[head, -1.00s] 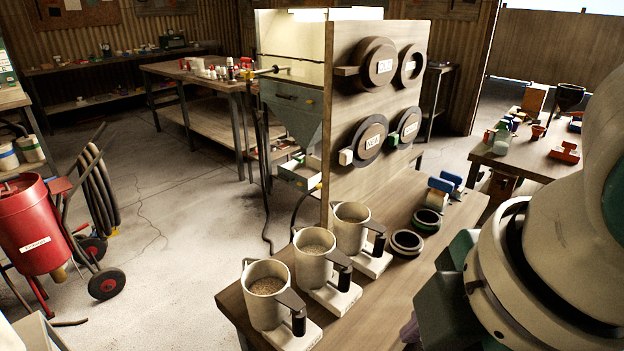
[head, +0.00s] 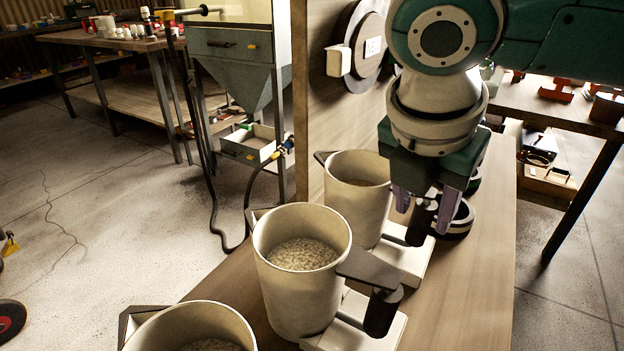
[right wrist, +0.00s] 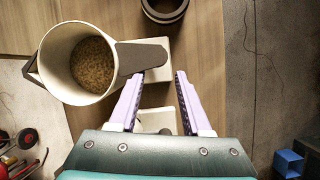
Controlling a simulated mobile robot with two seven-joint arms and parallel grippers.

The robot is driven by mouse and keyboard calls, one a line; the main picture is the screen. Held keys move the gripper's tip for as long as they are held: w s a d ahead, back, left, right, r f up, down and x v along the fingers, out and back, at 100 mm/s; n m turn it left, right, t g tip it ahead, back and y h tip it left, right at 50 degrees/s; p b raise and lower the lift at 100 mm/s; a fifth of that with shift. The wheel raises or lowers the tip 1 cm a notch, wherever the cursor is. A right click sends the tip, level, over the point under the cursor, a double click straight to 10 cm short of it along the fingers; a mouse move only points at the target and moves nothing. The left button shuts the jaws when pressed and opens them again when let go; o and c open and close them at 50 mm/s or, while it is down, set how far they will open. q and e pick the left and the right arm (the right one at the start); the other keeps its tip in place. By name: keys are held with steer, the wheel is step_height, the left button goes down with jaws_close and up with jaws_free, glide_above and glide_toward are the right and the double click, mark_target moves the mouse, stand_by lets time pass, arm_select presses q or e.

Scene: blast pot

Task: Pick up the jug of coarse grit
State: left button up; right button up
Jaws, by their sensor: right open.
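Three pale jugs with dark side handles stand in a row on the wooden bench: a near jug (head: 190,325), a middle jug (head: 300,290) and a far jug (head: 352,207). All hold grit; the middle jug's looks speckled and coarse, but I cannot read which jug is labelled coarse. My right gripper (head: 425,207) points down at the far jug's handle, its fingers open and empty. In the right wrist view a jug (right wrist: 58,48) with brown grit stands left of my open fingers (right wrist: 158,82), its handle reaching towards the left fingertip. My left gripper is out of view.
An upright wooden board (head: 325,110) stands behind the jugs. Dark rings lie beyond the far jug; one ring (right wrist: 165,8) shows in the right wrist view. Bare bench (head: 470,290) lies right of the handles. A side table (head: 560,108) is at the right.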

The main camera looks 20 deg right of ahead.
mark_target(418, 218)
steer(key=x, duration=0.2)
steer(key=b+x, duration=0.1)
steer(key=x, duration=0.3)
steer(key=shift+w+r+b, duration=0.1)
steer(key=shift+w+b, duration=0.15)
steer(key=shift+b, duration=0.1)
steer(key=shift+a, duration=0.1)
steer(key=c, duration=0.7)
jaws_close()
steer(key=shift+w+r, duration=0.1)
steer(key=shift+r, duration=0.05)
